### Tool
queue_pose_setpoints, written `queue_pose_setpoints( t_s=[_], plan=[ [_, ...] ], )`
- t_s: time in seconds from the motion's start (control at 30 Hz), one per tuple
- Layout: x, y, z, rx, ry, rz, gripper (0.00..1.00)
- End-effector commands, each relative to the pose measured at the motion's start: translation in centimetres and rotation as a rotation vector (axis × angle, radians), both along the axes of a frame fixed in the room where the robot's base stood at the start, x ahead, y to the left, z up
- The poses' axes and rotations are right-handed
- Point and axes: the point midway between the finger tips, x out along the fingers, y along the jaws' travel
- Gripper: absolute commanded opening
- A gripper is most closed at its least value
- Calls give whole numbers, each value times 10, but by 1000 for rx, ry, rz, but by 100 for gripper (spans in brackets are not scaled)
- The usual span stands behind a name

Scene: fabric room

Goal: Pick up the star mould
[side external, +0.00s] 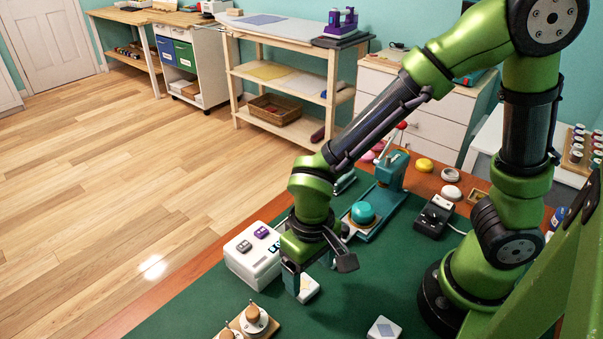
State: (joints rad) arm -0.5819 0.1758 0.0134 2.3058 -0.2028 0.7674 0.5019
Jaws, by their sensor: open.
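My gripper (297,285) points down over the green mat (190,310), left of centre, and is open. A small white block (309,291) is right at its fingertips, partly hidden by them. I cannot tell whether the fingers touch it. Its top shape is hidden, so I cannot tell whether it is the star mould. Another small white block (384,328) with a grey-blue four-sided shape on top lies at the front edge of the picture, right of my gripper. No star shape is clearly visible.
Wooden-knobbed pieces on a wooden board (254,320) are at front left. The mat between board and block is clear.

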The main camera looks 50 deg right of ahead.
Motion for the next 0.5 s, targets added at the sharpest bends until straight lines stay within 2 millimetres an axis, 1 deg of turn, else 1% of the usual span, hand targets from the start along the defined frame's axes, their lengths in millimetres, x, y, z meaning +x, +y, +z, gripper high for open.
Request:
queue_pose_setpoints(
  t_s=[0.13, 0.33, 0.4, 0.5],
  plan=[
    [1, -1, -12, -3, 3, 0, 79],
    [4, -1, -42, -4, 4, 1, 79],
    [4, -1, -49, -3, 3, 0, 79],
    [5, 0, -54, -1, 1, 0, 79]
  ],
)
